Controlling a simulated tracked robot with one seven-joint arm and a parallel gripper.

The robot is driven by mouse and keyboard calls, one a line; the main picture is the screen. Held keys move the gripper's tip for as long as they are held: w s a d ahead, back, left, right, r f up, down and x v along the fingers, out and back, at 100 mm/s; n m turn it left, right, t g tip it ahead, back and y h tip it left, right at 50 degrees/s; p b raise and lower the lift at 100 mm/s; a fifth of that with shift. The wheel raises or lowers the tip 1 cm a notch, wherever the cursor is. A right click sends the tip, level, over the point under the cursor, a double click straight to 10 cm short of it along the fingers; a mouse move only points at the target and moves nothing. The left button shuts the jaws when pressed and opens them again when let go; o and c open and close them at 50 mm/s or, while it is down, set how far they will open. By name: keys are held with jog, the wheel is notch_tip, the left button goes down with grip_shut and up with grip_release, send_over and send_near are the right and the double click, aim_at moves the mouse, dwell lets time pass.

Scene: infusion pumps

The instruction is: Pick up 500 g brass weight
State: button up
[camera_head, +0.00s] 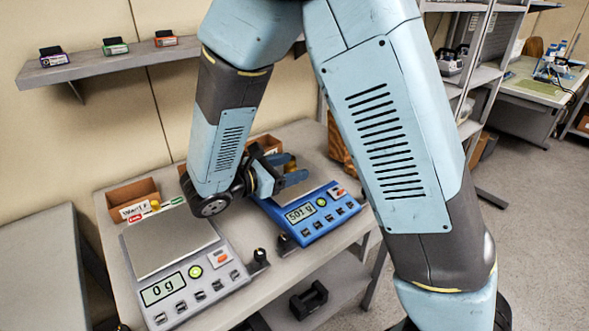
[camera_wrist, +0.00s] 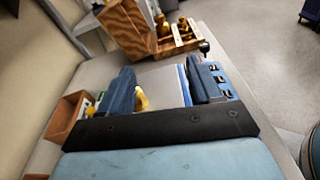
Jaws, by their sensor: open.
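A brass weight (camera_head: 291,162) is at the blue scale (camera_head: 318,218), whose display reads about 501 g. My gripper (camera_head: 287,171) is over the blue scale's pan, beside the weight. In the wrist view my gripper (camera_wrist: 164,86) is open, with its blue fingers wide apart. The brass weight (camera_wrist: 142,101) shows on the inner side of the left finger, partly hidden by it. The right finger is well apart from the weight. Whether the left finger touches the weight, I cannot tell.
A grey scale (camera_head: 170,250) reading 0 g stands at the left of the table. An orange-brown bin (camera_head: 133,193) is behind it. A wooden box (camera_wrist: 124,28) and several brass weights (camera_wrist: 184,27) stand beyond the blue scale. A wall shelf (camera_head: 110,60) holds small devices.

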aim_at(290, 168)
jog(key=a+f+n+t+y, duration=0.1)
jog(key=a+f+n+t, duration=0.25)
jog(key=a, duration=0.35)
jog(key=shift+n+t, duration=0.35)
jog(key=x, duration=0.8)
jog(key=shift+w+d+r, duration=0.15)
jog(key=shift+w+d, duration=0.05)
jog(key=shift+w+a+x, duration=0.1)
jog(key=shift+a+x, duration=0.05)
jog(key=shift+x, duration=1.2)
jog(key=shift+w+a+x, duration=0.1)
jog(key=shift+w+x, duration=0.05)
jog(key=shift+x, duration=1.25)
jog(key=shift+c, duration=0.2)
grip_shut()
